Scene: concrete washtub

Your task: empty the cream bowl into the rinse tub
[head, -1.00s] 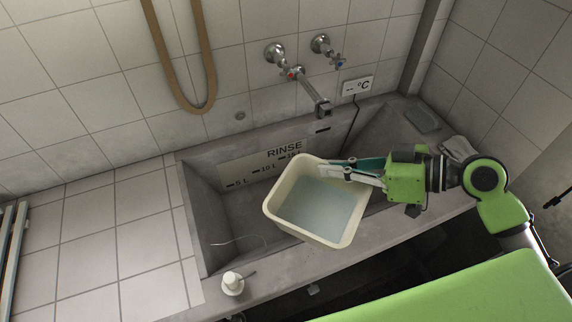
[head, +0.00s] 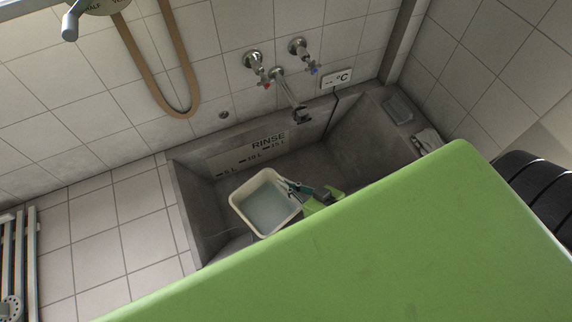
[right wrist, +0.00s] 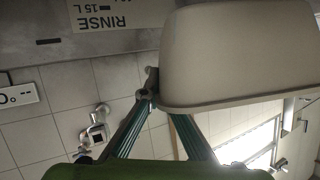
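The cream bowl (head: 247,190) is a squarish basin holding pale bluish water (head: 268,208). It is over or inside the grey concrete rinse tub (head: 345,142), near its left part; whether it touches the tub is hidden. It looks about upright. My right gripper (head: 288,188) is at the bowl's right rim in the head view. In the right wrist view its fingers (right wrist: 152,90) close on the rim of the bowl (right wrist: 235,55). My left gripper is out of view.
Two taps and a spout (head: 290,98) are on the wall behind the tub, near a temperature display (head: 337,78). A brown hose (head: 190,80) hangs at left. A tiled counter (head: 105,225) lies left of the tub. My green body part hides the tub's front edge.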

